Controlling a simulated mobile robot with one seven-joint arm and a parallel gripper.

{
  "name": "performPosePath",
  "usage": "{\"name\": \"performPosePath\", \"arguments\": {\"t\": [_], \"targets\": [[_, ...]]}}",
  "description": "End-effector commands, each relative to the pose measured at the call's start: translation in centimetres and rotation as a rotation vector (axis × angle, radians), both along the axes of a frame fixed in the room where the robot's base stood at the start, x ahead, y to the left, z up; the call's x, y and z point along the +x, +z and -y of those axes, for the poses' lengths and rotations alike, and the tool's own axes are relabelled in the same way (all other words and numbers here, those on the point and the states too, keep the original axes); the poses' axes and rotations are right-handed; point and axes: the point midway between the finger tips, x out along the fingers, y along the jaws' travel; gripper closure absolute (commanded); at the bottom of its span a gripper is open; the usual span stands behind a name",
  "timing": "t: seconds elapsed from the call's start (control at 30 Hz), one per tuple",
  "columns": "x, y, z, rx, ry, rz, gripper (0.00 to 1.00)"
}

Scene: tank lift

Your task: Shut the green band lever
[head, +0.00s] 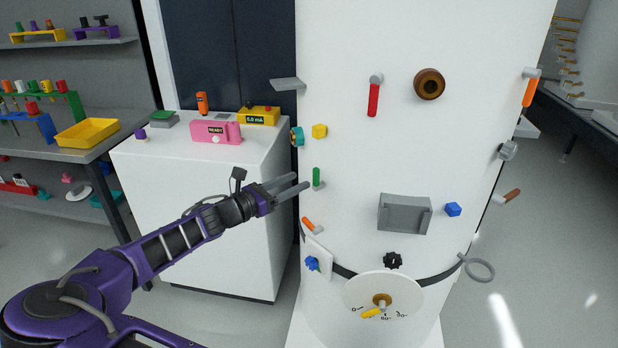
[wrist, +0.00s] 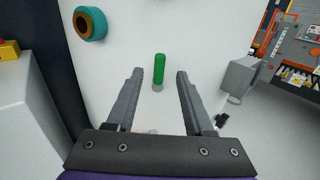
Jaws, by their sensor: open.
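The green band lever (head: 316,177) is a short green handle on the left part of the white tank (head: 340,60). It stands upright above a grey pivot. In the wrist view the green lever (wrist: 159,69) lies between my two fingertips in the picture, with the tank wall behind it. My gripper (head: 300,183) is open and empty, just left of the lever in the head view. The fingers point at the tank. In the wrist view the gripper (wrist: 160,76) shows both fingers apart, and neither visibly touches the lever.
Near the lever are a yellow knob (head: 319,131), a teal round fitting (head: 297,136) and an orange handle (head: 308,224). A grey box (head: 404,213) juts out to the right. A white cabinet (head: 200,220) with instruments stands at left behind my arm.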

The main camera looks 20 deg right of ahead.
Motion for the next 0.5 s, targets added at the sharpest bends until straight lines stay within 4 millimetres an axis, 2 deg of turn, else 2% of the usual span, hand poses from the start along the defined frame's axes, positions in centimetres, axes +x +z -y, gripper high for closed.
{"name": "performPosePath", "arguments": {"t": [0.03,0.2,0.33,0.5], "targets": [[0.2,-0.1,1.1,-0.003,-0.003,0.001,0.47],[1.0,0.0,3.6,-0.002,-0.002,0.001,0.47],[1.4,0.0,4.7,-0.001,0.0,-0.001,0.47],[1.5,0.0,5.1,0.0,0.002,0.0,0.47]]}}
